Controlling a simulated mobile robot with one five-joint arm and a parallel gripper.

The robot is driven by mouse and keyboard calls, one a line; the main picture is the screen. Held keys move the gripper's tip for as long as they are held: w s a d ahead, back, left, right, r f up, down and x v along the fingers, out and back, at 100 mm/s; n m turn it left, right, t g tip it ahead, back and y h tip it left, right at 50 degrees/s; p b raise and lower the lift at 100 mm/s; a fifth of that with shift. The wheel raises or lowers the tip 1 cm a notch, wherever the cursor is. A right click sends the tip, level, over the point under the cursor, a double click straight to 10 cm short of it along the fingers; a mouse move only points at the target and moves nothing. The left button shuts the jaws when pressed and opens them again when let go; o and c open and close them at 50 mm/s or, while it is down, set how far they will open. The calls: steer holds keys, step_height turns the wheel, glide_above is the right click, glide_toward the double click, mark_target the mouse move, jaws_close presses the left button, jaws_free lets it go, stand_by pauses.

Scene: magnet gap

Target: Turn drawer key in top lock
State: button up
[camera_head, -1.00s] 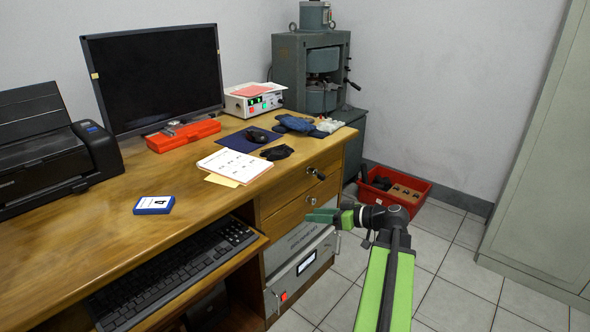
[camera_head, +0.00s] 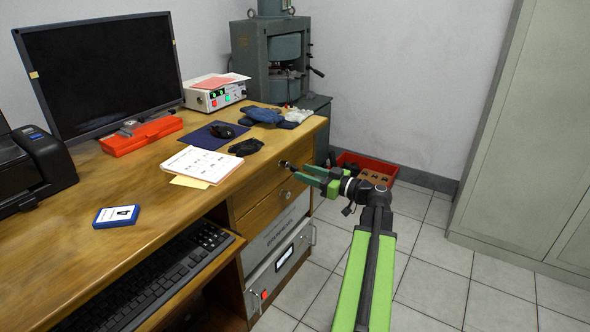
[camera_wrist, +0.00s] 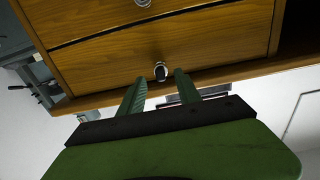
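The top drawer (camera_head: 262,184) of the wooden desk has a round metal lock (camera_head: 284,163) with a dark key-like piece standing out of it. The wrist view, which looks turned over, shows this lock and key (camera_wrist: 160,71) just beyond and between my fingertips. My gripper (camera_head: 303,174) has green fingers held apart and reaches the drawer front from the right. My gripper in the wrist view (camera_wrist: 160,80) holds nothing. I cannot tell whether a finger touches the key. A second lock (camera_head: 286,194) sits on the drawer below.
The desk top (camera_head: 150,178) carries a monitor, an orange-red box and a notepad (camera_head: 201,164). Below the drawers is a grey instrument (camera_head: 285,259) with handles. A red crate (camera_head: 382,166) stands on the floor behind my gripper. The tiled floor to the right is free.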

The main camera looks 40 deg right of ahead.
mark_target(291, 167)
steer(key=shift+x, duration=1.2)
steer(key=shift+c, duration=0.3)
jaws_close()
